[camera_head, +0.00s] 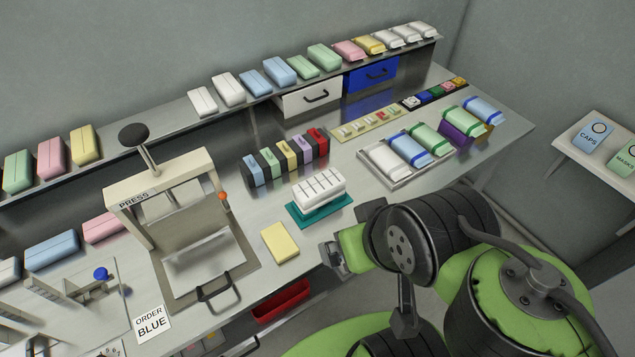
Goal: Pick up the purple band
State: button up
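A purple piece (456,134) stands at the right of the bench, below and partly behind wrapped packs; I cannot tell for certain that it is a band. A lilac block (304,150) also stands in the row of coloured blocks at the middle, between a yellow and a red one. My gripper (331,256) is over the bench's front edge, right of a loose yellow block (280,242), well apart from both purple pieces. Its fingers are small and seen from the side, so their opening is unclear. I see nothing held.
A white keypad-like block (320,190) on a teal mat and a metal tray (395,180) with packs lie beyond my gripper. A press (165,195) stands left. A card (152,323) reads ORDER BLUE. A shelf (150,128) of packs runs behind.

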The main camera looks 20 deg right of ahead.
aim_at(300, 140)
jog(key=i+l+u, duration=0.15)
jog(key=l+u, duration=0.25)
jog(key=i+l+u, duration=0.1)
jog(key=l+u, duration=0.3)
jog(key=l, duration=0.15)
